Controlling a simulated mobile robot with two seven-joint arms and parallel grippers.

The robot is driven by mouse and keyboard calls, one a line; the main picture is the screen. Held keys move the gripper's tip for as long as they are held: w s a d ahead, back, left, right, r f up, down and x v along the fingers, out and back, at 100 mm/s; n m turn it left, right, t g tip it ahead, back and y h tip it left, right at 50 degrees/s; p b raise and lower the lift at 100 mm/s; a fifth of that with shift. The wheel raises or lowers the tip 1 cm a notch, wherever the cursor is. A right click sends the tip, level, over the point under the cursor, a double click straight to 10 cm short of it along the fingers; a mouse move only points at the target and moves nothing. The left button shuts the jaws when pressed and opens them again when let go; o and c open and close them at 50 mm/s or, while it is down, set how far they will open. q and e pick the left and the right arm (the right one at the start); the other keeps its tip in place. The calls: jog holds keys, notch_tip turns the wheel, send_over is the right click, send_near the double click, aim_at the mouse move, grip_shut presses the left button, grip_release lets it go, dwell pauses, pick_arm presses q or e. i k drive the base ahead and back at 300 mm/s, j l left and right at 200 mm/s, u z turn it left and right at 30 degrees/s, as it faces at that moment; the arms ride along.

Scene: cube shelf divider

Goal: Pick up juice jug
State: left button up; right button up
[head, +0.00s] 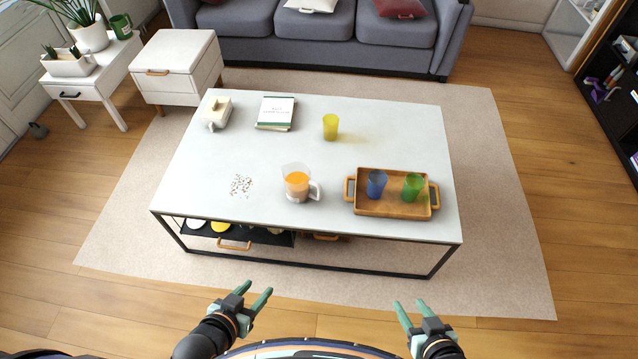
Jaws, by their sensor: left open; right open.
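The juice jug (296,185) is a clear jug with orange juice in it. It stands upright near the front middle of the white coffee table (375,130), with its handle (315,190) toward the right. My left gripper (253,289) is open and empty, in front of the table and below and left of the jug in the picture. My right gripper (411,307) is open and empty, also in front of the table, below and right of the jug. Neither gripper touches anything.
Right of the jug, a wooden tray (390,207) holds a blue cup (376,184) and a green cup (412,187). A yellow cup (330,127) stands behind. Books (275,113) and a white dispenser (217,114) are at the back left.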

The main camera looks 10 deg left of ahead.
aim_at(296, 175)
jog(key=i+j+z, duration=0.15)
jog(key=j, duration=0.35)
jog(key=i+j+z, duration=0.1)
jog(key=j, duration=0.45)
jog(key=i+j+z, duration=0.15)
jog(key=j, duration=0.4)
jog(key=i+j+z, duration=0.1)
jog(key=j, duration=0.45)
jog(key=i+j+z, duration=0.15)
jog(key=j, duration=0.45)
